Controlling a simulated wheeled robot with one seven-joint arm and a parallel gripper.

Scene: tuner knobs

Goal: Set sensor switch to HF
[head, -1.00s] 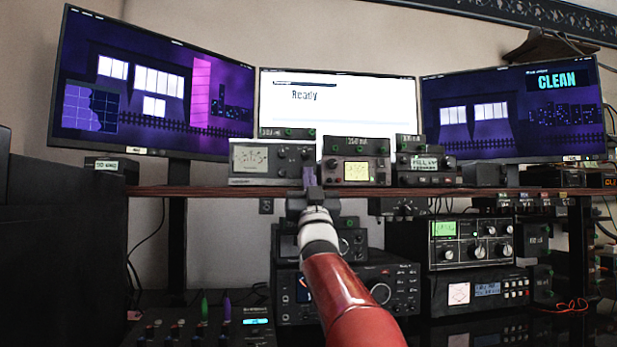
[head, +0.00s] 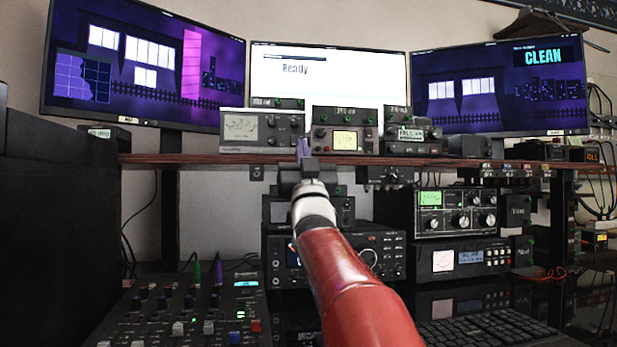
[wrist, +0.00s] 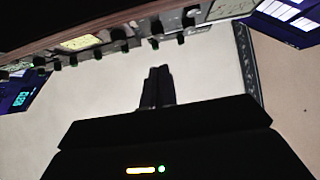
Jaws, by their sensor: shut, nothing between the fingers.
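My gripper (head: 302,146) is shut and empty. In the head view its fingertips overlap the gap between the left meter unit (head: 240,130) and the middle unit with a lit yellow dial (head: 346,141), both on the shelf. In the wrist view the closed fingers (wrist: 157,72) point toward a row of dark knobs (wrist: 188,20) along the units' fronts, with pale wall around the fingers. They look apart from the knobs there. A sensor switch or HF label cannot be read in either view, so I cannot tell which control it is.
A brown shelf (head: 200,159) carries several small units below three monitors (head: 328,72). Radios (head: 458,211) stand below it. A mixer (head: 170,310) and a keyboard (head: 490,330) lie on the desk. A dark cabinet (head: 60,230) fills the left side.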

